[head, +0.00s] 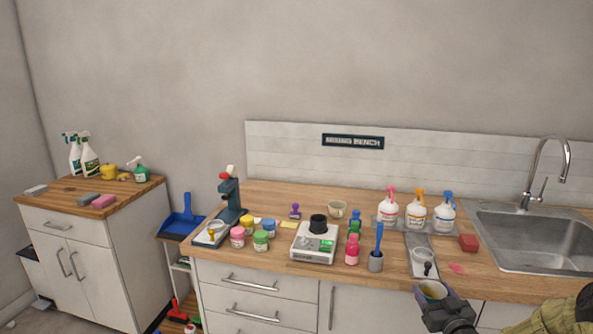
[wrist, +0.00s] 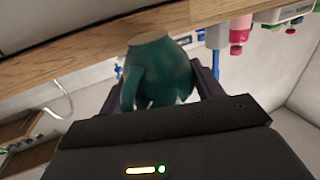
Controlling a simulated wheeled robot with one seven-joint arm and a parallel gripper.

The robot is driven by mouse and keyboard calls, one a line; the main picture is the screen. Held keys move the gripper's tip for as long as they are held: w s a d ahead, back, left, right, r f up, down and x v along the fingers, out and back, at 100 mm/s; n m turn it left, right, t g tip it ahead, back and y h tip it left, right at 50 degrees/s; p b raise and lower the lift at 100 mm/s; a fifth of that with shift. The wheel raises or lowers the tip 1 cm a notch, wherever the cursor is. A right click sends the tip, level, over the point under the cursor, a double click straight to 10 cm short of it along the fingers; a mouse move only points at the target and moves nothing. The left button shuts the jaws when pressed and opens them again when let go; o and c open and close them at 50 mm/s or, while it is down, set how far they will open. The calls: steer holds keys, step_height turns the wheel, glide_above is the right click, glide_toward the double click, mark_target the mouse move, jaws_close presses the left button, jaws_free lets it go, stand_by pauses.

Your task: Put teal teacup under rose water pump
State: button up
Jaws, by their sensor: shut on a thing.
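The teal teacup (wrist: 158,72) is between the fingers of my gripper (wrist: 160,88), which is shut on it; the wrist view is tilted. Three white pump bottles stand in a row at the back of the counter: one with a pink pump (head: 388,208), one with an orange pump (head: 415,212) and one with a blue pump (head: 444,214). The pink one looks like rose water; its label is too small to read. The cup is apart from the bottles.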

steer(key=s+a+f+n+y, duration=0.1)
steer(key=s+a+f+y, duration=0.1)
steer(key=a+f, duration=0.65)
steer(key=s+a+f+n+y, duration=0.2)
steer(key=a+f, duration=0.3)
steer(key=a, duration=0.6)
step_height(320, 180, up, 7)
steer(key=s+m+h+p, duration=0.2)
steer(key=h+p, duration=0.3)
steer(key=p, duration=1)
steer(key=shift+a+m, duration=0.25)
steer(key=shift+m, duration=0.65)
steer(key=shift+s+f, duration=0.15)
steer(key=shift+f, duration=0.1)
steer(key=s+f, duration=0.4)
steer(key=f, duration=0.1)
steer(key=shift+s+f, duration=0.15)
steer(key=shift+f, duration=0.05)
steer(key=shift+a, duration=0.1)
